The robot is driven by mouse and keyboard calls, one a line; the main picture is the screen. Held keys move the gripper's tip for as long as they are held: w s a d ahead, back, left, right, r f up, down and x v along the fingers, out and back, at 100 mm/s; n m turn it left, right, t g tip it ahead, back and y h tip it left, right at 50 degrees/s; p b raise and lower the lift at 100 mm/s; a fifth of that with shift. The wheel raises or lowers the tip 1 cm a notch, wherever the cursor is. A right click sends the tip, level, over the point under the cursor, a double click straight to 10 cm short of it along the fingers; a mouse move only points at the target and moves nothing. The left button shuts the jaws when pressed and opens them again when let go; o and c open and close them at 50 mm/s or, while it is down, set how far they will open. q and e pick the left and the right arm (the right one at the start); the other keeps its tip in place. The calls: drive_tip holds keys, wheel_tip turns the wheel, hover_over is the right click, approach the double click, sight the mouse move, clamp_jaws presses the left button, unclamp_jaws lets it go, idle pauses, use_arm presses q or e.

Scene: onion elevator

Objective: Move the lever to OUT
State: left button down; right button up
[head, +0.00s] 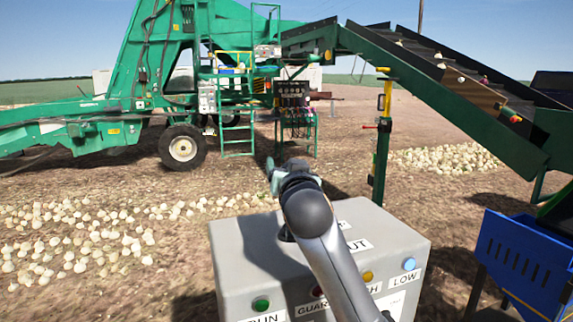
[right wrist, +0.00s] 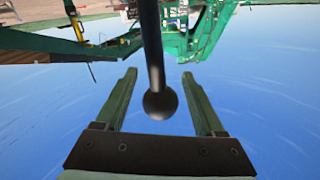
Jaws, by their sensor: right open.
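The grey control box (head: 240,262) stands in the lower middle of the head view. A label ending in "UT" (head: 359,244) shows on its top, partly covered by my right arm. A dark bit of the lever's base (head: 286,234) shows left of my arm; the rest is hidden there. In the right wrist view the lever is a dark rod with a round black knob (right wrist: 160,103), seen between the spread fingers of my right gripper (right wrist: 159,75). I cannot tell whether a finger touches it. My right gripper (head: 272,176) is above the box. My left gripper is out of view.
A green button (head: 261,304), an orange button (head: 367,276) and a blue button (head: 409,264) sit on the box's front. A blue bin (head: 515,262) stands at right. A green conveyor (head: 450,100) and a green harvesting machine (head: 170,70) stand behind. Onions (head: 80,235) lie on the ground.

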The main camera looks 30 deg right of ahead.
drive_tip(key=shift+c, duration=0.3)
clamp_jaws()
idle(0.3)
idle(0.8)
